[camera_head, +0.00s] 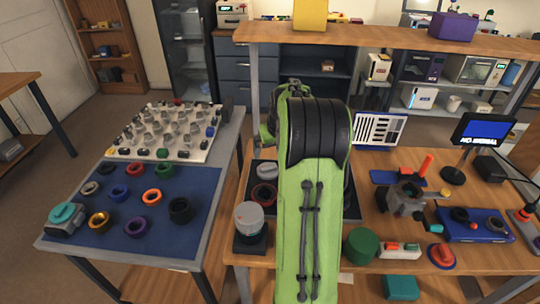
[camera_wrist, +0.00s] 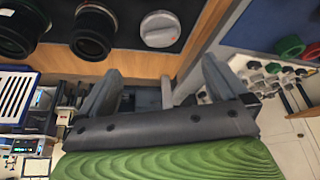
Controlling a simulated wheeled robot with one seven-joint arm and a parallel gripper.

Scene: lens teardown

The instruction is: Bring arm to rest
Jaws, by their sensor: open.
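My gripper (camera_wrist: 158,88) shows in the wrist view with its two grey fingers spread wide apart. Nothing is between them; past the gap I see a wooden table edge and dark space below. In the head view my green and black arm rises through the middle of the picture and my gripper is hidden. In the wrist view two black lens parts (camera_wrist: 93,32) and a grey round cap (camera_wrist: 160,29) lie on a dark mat beyond my fingers, apart from them.
In the head view, a blue mat (camera_head: 172,178) with several coloured rings lies on the left table, below a white board (camera_head: 135,150) of metal parts. The right table holds a green cylinder (camera_head: 361,246), a grey device (camera_head: 402,200) and a small monitor (camera_head: 485,131). A wooden shelf (camera_head: 400,37) spans behind.

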